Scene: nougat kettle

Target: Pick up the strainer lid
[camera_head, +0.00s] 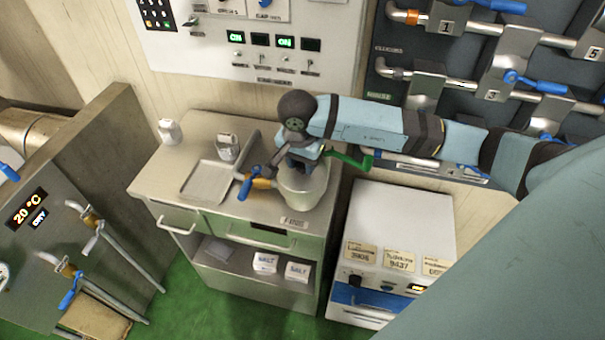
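A grey metal pot (303,193) stands at the right end of the metal cart top. An orange and blue tap-like part (258,183) sticks out at its left side. My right gripper (297,166) is directly over the pot, pointing down, and its wrist covers much of the pot's top. The fingertips are hidden, so I cannot tell whether they are open or touch anything. I cannot make out the strainer lid clearly; the area under the gripper is hidden. A green bent bar (350,158) shows just right of the gripper. My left gripper is not in view.
The cart (160,180) also bears a shallow tray (207,182), a small container (228,147) and a white shaker-like item (169,131). A white-topped machine (400,215) stands right of the cart. Pipes and valves (500,75) line the back wall.

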